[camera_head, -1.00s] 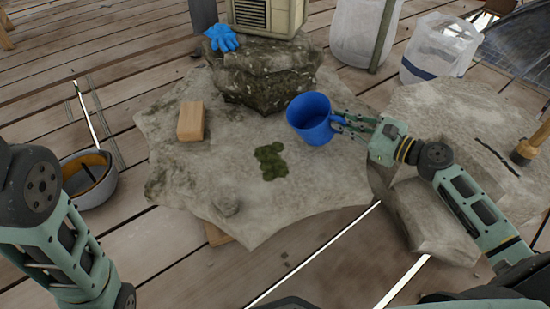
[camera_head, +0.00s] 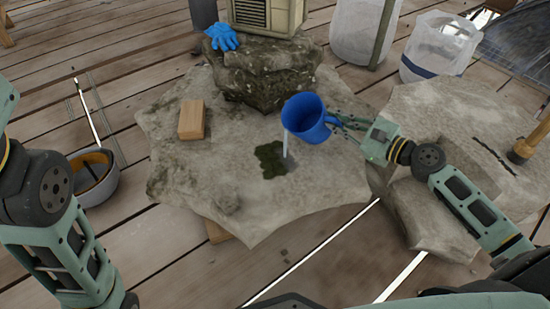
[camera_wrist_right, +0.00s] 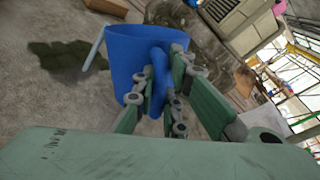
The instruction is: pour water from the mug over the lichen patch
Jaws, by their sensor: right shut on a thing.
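The blue mug (camera_head: 307,119) is tilted to the left above the stone slab. A thin pale stream of water (camera_head: 285,146) falls from its rim. The stream meets the slab at the right edge of the dark green lichen patch (camera_head: 268,158), beside a darker wet-looking spot. My right gripper (camera_head: 338,122) is shut on the mug's handle. The right wrist view shows the fingers around the handle of the mug (camera_wrist_right: 135,62), with the stream and the lichen patch (camera_wrist_right: 60,57) to the left. The left gripper is out of view; only my left arm shows.
The stone slab (camera_head: 225,185) carries a wooden block (camera_head: 191,120) and a rock base with a blue glove (camera_head: 221,37). A grey bucket (camera_head: 93,178) stands at left. A second stone (camera_head: 440,120) lies at right, with a wooden-handled tool (camera_head: 524,150).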

